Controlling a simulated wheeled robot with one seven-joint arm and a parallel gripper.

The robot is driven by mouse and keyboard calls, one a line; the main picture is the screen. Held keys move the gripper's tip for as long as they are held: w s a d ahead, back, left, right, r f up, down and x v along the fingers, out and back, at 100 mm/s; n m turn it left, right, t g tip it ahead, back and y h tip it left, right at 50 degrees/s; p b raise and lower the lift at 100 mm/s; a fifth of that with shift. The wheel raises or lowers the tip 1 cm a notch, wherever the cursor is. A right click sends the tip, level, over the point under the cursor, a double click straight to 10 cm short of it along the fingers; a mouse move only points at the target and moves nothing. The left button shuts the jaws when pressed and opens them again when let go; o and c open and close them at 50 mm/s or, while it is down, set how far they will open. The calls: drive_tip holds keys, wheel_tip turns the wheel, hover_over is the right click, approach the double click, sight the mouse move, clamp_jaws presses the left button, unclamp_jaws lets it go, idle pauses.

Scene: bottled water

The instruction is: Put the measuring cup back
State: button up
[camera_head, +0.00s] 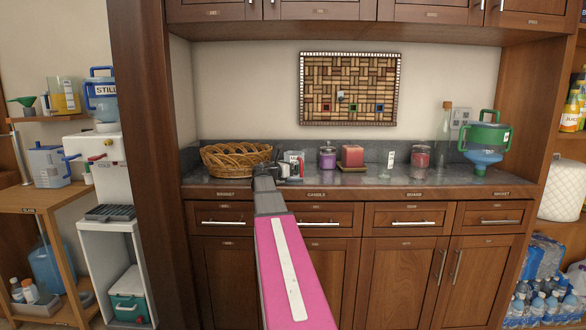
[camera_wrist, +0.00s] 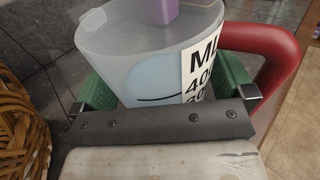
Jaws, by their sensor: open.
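The measuring cup (camera_wrist: 150,55) is a translucent tub with a red handle (camera_wrist: 275,50) on its right and a white "ML" label. It stands between the green fingers of my gripper (camera_wrist: 168,92) in the wrist view, with the jaws open around it. I cannot tell whether the fingers touch it. In the head view the cup (camera_head: 293,158) shows small on the counter, just right of the wicker basket. My gripper (camera_head: 276,172) is there, and my arm hides part of that area.
The wicker basket (camera_head: 235,160) is close on the left. A purple candle (camera_head: 327,158), red candles (camera_head: 352,156) and a green-topped jug (camera_head: 486,140) stand to the right on the dark counter (camera_head: 400,178). A mosaic board (camera_head: 349,88) hangs above.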

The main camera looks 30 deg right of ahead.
drive_tip(key=v, duration=1.1)
drive_tip(key=shift+s+a, duration=0.2)
drive_tip(key=shift+a, duration=0.2)
